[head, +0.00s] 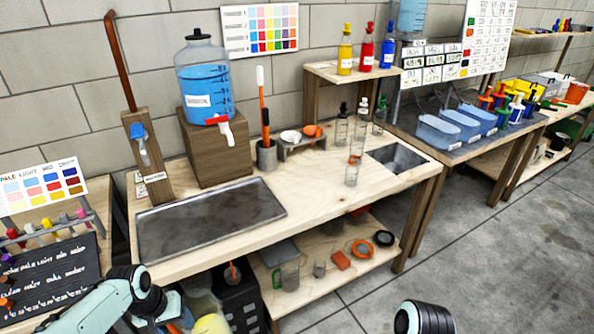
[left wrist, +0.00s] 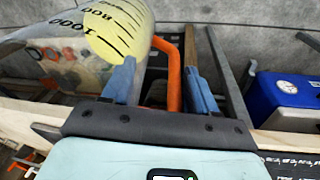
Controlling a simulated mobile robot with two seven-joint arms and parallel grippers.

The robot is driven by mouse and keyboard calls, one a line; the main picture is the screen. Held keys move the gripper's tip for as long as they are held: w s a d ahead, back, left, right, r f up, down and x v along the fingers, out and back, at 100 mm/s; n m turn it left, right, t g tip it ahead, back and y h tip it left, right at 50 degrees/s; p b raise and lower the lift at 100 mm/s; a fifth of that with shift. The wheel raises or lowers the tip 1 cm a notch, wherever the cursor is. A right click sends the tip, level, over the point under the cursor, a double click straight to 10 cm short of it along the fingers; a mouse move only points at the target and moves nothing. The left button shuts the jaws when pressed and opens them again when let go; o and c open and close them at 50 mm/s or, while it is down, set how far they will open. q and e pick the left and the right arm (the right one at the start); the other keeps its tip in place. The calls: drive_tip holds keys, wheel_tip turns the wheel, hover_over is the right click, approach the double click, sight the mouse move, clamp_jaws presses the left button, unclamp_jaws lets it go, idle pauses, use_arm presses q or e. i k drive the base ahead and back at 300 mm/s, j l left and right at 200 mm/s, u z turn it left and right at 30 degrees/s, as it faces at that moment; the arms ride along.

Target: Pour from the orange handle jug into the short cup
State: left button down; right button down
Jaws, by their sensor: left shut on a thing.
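My left gripper (left wrist: 163,88) is shut on the orange handle (left wrist: 173,68) of a clear jug (left wrist: 100,32) with yellow liquid and black volume marks. In the head view the jug (head: 202,306) is low at the bottom edge, left of the lower shelf, and partly cut off. Its tilt is hard to judge. Small clear cups (head: 351,173) stand on the workbench left of the sink, and a small cup (head: 319,268) is on the lower shelf. I cannot tell which is the short cup. My right gripper is out of view; only a right arm link shows.
The workbench (head: 310,205) has a metal tray (head: 208,218) at its left front and a sink (head: 398,157) at its right. A blue water dispenser (head: 203,80) stands on a wooden block behind. The bench's middle front is clear. Dark drawers (head: 240,300) stand below.

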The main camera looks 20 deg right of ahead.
sight(352, 176)
drive_tip(key=i+l, duration=0.15)
drive_tip(key=l, duration=0.25)
drive_tip(key=i+l, duration=0.15)
drive_tip(key=l, duration=0.2)
drive_tip(key=i+l+z, duration=0.1)
drive_tip(key=l, duration=0.3)
drive_tip(key=i+l, duration=0.2)
drive_tip(key=l, duration=0.15)
